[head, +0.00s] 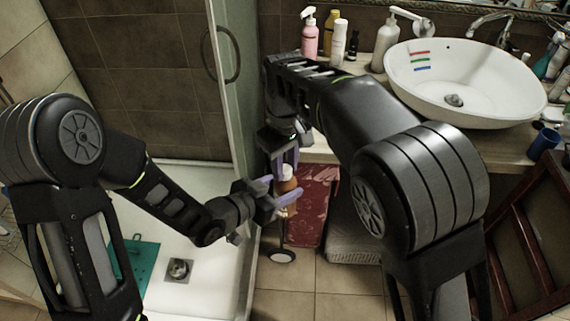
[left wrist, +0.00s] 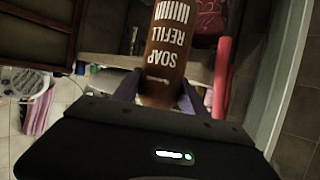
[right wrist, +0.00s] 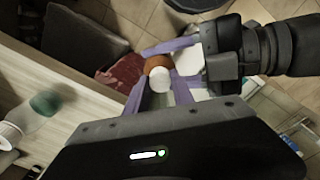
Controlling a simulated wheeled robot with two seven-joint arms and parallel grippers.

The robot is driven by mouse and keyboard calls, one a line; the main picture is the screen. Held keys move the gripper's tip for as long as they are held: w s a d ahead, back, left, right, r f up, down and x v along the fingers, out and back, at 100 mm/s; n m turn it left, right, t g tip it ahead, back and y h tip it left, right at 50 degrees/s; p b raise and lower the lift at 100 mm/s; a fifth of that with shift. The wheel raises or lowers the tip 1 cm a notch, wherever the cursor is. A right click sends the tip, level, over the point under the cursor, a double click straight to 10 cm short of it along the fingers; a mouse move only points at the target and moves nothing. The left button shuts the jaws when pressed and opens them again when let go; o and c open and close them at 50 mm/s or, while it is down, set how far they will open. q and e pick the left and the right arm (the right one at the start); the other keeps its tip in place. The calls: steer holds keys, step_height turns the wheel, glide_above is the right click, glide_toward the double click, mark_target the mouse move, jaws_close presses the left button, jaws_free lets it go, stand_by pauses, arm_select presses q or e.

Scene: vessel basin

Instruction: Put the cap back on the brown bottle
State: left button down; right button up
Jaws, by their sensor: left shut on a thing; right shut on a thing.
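The brown bottle (head: 288,186) is held upright between the fingers of my left gripper (head: 279,192). Its "SOAP REFILL" lettering shows in the left wrist view (left wrist: 168,45). My right gripper (head: 286,164) points down from above, shut on the white cap (head: 287,172). In the right wrist view the cap (right wrist: 159,80) sits between the purple fingers, over the top of the brown bottle (right wrist: 157,63). The cap looks lined up with the bottle's top. I cannot tell whether it touches or is seated on the neck, which the cap and fingers hide.
A white basin (head: 440,85) stands on the counter (head: 497,148), with a pink bottle (head: 310,38) and other bottles behind. A blue cup (head: 543,143) stands at the right. The shower's glass edge (head: 228,90) is close left of the grippers. A red cloth (head: 316,200) hangs below the counter.

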jaws_close()
steer(key=o, duration=0.8)
jaws_free()
steer(key=shift+o, duration=0.2)
step_height(320, 180, up, 8)
steer(key=shift+f, duration=0.2)
